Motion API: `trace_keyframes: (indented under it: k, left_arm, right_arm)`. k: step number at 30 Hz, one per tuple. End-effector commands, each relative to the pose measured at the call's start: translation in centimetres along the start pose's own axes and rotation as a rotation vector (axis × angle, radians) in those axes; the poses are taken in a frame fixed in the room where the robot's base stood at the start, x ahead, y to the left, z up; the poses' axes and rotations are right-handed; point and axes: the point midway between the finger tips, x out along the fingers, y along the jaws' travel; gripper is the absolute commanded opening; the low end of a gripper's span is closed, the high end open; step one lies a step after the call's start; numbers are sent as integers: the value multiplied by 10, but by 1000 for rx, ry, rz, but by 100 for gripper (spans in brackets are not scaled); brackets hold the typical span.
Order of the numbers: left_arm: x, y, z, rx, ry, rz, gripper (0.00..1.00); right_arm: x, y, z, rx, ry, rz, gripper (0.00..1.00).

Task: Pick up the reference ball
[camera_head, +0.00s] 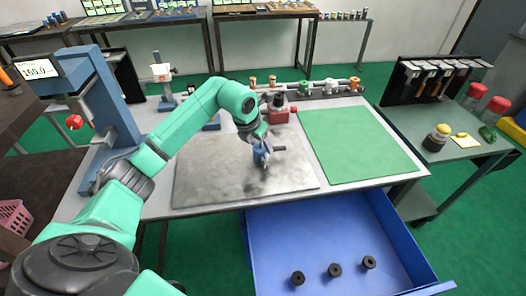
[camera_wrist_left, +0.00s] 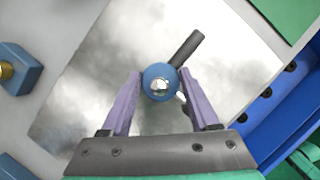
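A small shiny silver ball (camera_wrist_left: 160,86) shows in the left wrist view, in the middle of a round blue piece (camera_wrist_left: 152,73). A dark rod (camera_wrist_left: 187,48) sticks out from the blue piece toward the upper right. The blue piece (camera_head: 261,155) also shows in the head view, on or just above the grey plate (camera_head: 215,180); the ball is too small to make out there. My left gripper (camera_wrist_left: 160,75) is open, with its purple fingers on either side of the blue piece. The right finger looks very near it; contact cannot be told. My right gripper is not in view.
A green mat (camera_head: 358,143) lies right of the plate. An open blue drawer (camera_head: 315,225) below holds three black cylinders. A blue column (camera_head: 108,100) stands at left. A red block (camera_head: 278,114) and a rack of small parts (camera_head: 320,88) line the back edge.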

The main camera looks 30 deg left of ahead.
Motion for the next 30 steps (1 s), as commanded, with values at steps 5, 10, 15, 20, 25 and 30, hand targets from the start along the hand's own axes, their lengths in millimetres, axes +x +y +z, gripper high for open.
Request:
trace_keyframes:
  k: [5,10,15,20,25,30]
  left_arm:
    - [-1,0,0,0,-1,0,0]
    - [-2,0,1,0,-2,0,0]
    - [-15,0,7,0,-5,0,0]
    - [-55,0,25,0,-11,1,0]
    - [-118,0,50,-1,-10,-1,0]
    - [-164,0,68,0,-5,-1,0]
  right_arm:
    - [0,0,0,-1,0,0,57]
    - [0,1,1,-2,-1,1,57]
    - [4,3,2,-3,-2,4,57]
    - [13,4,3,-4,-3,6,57]
    - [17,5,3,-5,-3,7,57]
    - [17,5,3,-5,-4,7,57]
